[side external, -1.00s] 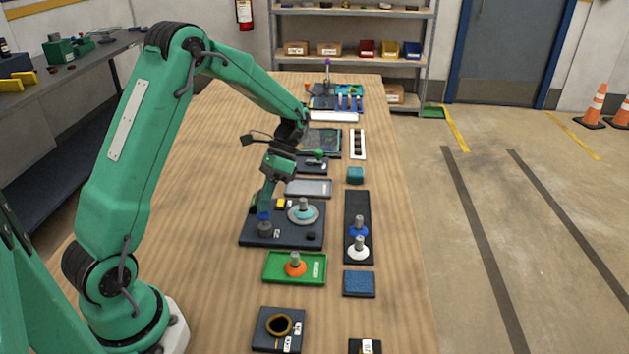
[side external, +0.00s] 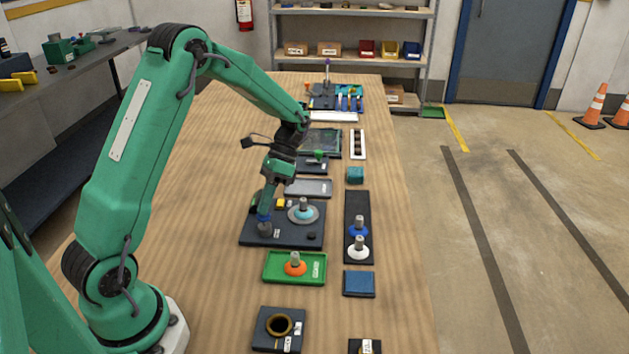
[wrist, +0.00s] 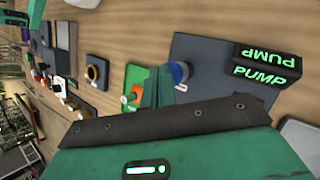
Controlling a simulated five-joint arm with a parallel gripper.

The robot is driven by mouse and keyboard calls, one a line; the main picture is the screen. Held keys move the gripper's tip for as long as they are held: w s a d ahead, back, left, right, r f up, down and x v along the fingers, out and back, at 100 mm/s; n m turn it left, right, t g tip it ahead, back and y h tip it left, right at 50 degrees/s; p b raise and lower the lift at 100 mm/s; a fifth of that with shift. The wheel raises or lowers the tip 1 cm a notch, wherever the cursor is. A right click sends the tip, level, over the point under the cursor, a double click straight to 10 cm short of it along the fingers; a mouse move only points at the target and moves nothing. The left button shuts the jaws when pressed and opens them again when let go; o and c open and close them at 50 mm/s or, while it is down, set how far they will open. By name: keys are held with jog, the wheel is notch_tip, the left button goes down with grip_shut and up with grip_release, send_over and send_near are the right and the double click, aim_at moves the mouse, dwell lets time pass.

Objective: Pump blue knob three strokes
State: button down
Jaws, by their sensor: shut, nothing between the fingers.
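The blue knob (side external: 264,218) sits on top of a short grey cylinder (side external: 265,230) at the left of a dark base plate (side external: 285,239). In the wrist view the blue knob (wrist: 181,73) shows just right of my fingertips. My gripper (side external: 265,207) is shut and empty, pointing down at the knob from above. In the wrist view its green fingers (wrist: 158,88) are together and partly cover the knob's near side. The tip is at or just above the knob; I cannot tell whether they touch.
A black block lettered PUMP (wrist: 268,64) shows in the wrist view. A green tray with an orange knob (side external: 295,265) lies in front. Bare wood is at the left.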

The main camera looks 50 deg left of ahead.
jog(key=shift+f, duration=0.8)
dwell(1.0)
jog(key=shift+r, duration=1.6)
jog(key=shift+r, duration=0.1)
jog(key=shift+r, duration=2.45)
dwell(0.8)
notch_tip(320, 180, up, 4)
jog(key=shift+a+f, duration=0.1)
jog(key=shift+f, duration=0.2)
dwell(0.4)
